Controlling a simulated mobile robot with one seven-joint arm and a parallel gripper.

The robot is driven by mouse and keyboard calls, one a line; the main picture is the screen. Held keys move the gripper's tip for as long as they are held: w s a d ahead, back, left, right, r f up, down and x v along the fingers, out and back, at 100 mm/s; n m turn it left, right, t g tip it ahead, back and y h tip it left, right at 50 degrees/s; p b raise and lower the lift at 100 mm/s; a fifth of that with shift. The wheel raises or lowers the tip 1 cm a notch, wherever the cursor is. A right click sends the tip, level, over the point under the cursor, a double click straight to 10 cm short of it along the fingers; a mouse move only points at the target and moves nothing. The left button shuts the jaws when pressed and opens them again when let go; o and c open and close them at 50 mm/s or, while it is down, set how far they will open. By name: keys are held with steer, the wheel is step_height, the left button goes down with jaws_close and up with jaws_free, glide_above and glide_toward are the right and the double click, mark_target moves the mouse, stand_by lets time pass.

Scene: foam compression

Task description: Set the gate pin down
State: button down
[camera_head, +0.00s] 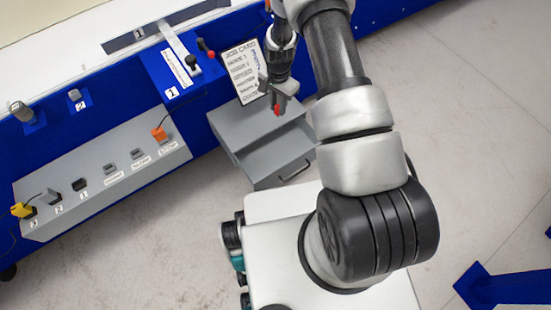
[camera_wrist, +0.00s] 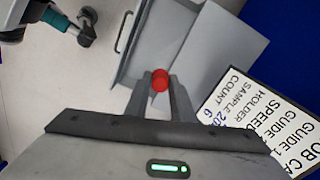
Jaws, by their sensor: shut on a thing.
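The gate pin (camera_wrist: 160,80) shows as a red round end between my gripper's fingers in the wrist view. It is also a small red spot (camera_head: 277,109) at the fingertips in the head view. My gripper (camera_wrist: 161,88) is shut on it and points down over the grey drawer unit. The pin's lower part is hidden from the wrist camera. In the head view my gripper (camera_head: 277,100) is above the open drawer (camera_head: 272,158); I cannot tell its exact height.
A printed job card (camera_head: 238,72) stands behind the drawer unit (camera_head: 240,124). A blue station labelled 1 (camera_head: 172,93) has a red-knobbed and a black-knobbed part on it. A grey panel (camera_head: 62,205) with several labelled slots and plugs is at the left.

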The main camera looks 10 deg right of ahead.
step_height(320, 180, down, 24)
steer(key=s+d+f+m+b, duration=0.1)
steer(key=s+m+b, duration=0.15)
steer(key=b, duration=0.55)
glide_above(281, 158)
steer(key=shift+m, duration=0.45)
steer(key=shift+a+f, duration=0.1)
steer(key=shift+f, duration=1.9)
steer(key=shift+f, duration=0.2)
steer(key=c, duration=1.5)
jaws_free()
steer(key=shift+r, duration=0.1)
